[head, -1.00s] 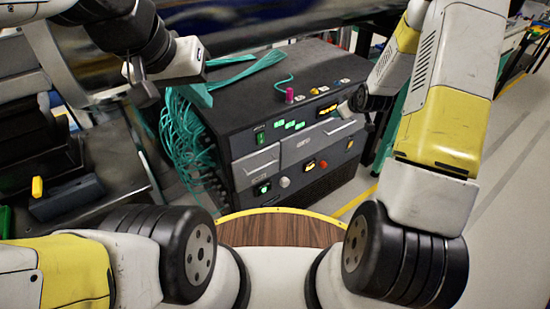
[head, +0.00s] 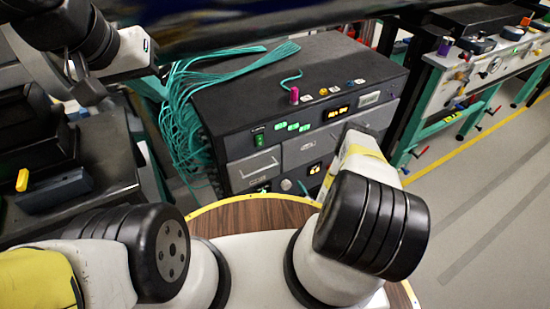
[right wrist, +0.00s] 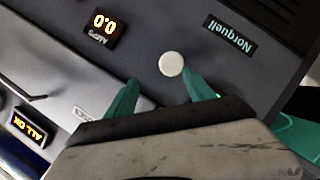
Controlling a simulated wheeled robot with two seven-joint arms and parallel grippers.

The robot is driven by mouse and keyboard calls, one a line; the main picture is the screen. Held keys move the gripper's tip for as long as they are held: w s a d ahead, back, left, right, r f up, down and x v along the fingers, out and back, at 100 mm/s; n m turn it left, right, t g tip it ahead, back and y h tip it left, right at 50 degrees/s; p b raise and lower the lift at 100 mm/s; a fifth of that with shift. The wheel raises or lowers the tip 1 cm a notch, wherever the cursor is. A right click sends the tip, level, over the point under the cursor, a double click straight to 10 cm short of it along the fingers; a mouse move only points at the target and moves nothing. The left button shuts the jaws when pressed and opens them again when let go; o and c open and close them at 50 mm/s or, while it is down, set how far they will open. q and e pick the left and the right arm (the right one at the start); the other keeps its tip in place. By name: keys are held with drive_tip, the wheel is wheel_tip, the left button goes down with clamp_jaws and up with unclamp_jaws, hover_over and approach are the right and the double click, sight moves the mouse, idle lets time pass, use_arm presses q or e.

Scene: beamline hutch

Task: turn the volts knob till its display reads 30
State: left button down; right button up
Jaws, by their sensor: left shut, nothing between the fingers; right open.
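The rack unit's lower front has a round white knob (head: 286,184), which also shows in the right wrist view (right wrist: 171,64). Beside it is a small amber display (right wrist: 103,24) reading 0.0, also in the head view (head: 315,168). The small label under the digits is too blurred to read surely. My right gripper (right wrist: 160,93) is open with teal fingers, and the knob lies just past and between the fingertips, not gripped. In the head view my own right arm hides that gripper. My left gripper (head: 82,80) is shut and empty, raised at upper left, away from the knob.
The dark rack unit (head: 300,75) has teal cables (head: 190,120) on its left, a magenta knob (head: 294,96) on top and drawer handles in front. An amber display (right wrist: 30,128) reads ALL OK. A bench (head: 490,70) stands at right; floor there is clear.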

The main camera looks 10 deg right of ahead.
sight(287, 187)
drive_tip(key=w+f, duration=0.1)
drive_tip(key=w+a+f, duration=0.1)
drive_tip(key=w, duration=0.1)
drive_tip(key=w+a+f, duration=0.1)
drive_tip(key=w, duration=0.1)
drive_tip(key=shift+w+a+f, duration=0.1)
drive_tip(key=shift+w+f, duration=0.05)
drive_tip(key=shift+w, duration=0.1)
idle(0.3)
clamp_jaws()
